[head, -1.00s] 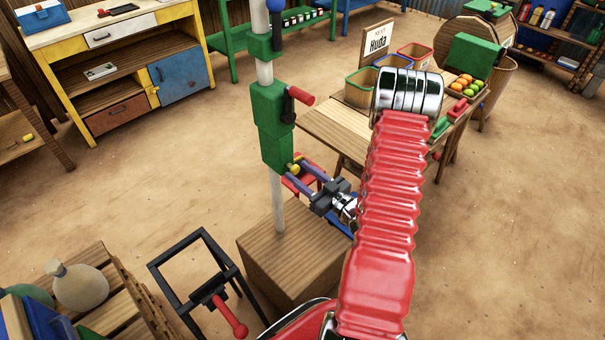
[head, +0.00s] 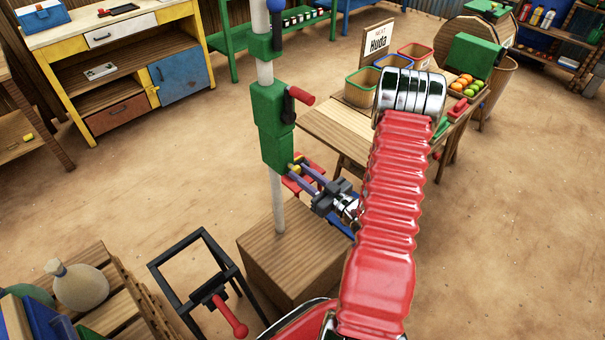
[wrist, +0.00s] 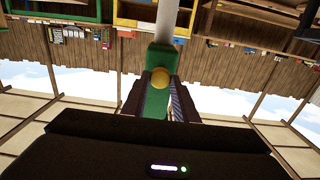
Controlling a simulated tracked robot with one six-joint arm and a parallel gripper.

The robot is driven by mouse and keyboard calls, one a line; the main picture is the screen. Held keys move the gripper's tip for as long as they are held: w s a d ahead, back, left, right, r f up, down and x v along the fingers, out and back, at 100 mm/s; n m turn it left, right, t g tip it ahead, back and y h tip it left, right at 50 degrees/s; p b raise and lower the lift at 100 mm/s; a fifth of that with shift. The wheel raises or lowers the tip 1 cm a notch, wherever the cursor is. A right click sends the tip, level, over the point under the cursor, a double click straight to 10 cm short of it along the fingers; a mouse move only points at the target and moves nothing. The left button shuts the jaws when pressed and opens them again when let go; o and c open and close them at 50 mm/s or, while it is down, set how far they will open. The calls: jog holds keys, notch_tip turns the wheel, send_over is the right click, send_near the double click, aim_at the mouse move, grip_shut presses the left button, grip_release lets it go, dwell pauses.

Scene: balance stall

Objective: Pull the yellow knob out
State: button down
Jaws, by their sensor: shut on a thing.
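The yellow knob (head: 295,169) is on the lower right side of the green block (head: 276,145), which is mounted on a pale upright pole. My gripper (head: 299,174) comes in from the right, with its two fingers shut on the knob. In the wrist view the yellow knob (wrist: 160,76) shows between the fingers (wrist: 158,92), in front of the green block. The fingers hide part of the knob in the head view. How far it stands out is hard to tell.
A red-tipped dark handle (head: 300,98) juts from the green block above the knob. The pole stands on a wooden box (head: 300,250). A black frame with a red handle (head: 235,318) stands at front left. A wooden table (head: 335,125) with bins is behind my arm.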

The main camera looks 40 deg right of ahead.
aim_at(298, 171)
jog(key=shift+s+d, duration=0.15)
jog(key=shift+s, duration=0.6)
jog(key=shift+s+d, duration=0.1)
jog(key=shift+s, duration=0.65)
jog(key=c, duration=1.4)
grip_release()
jog(key=shift+c, duration=0.2)
jog(key=s+d, duration=0.2)
jog(key=s, duration=1.1)
jog(key=shift+s, duration=0.35)
jog(key=shift+f, duration=0.1)
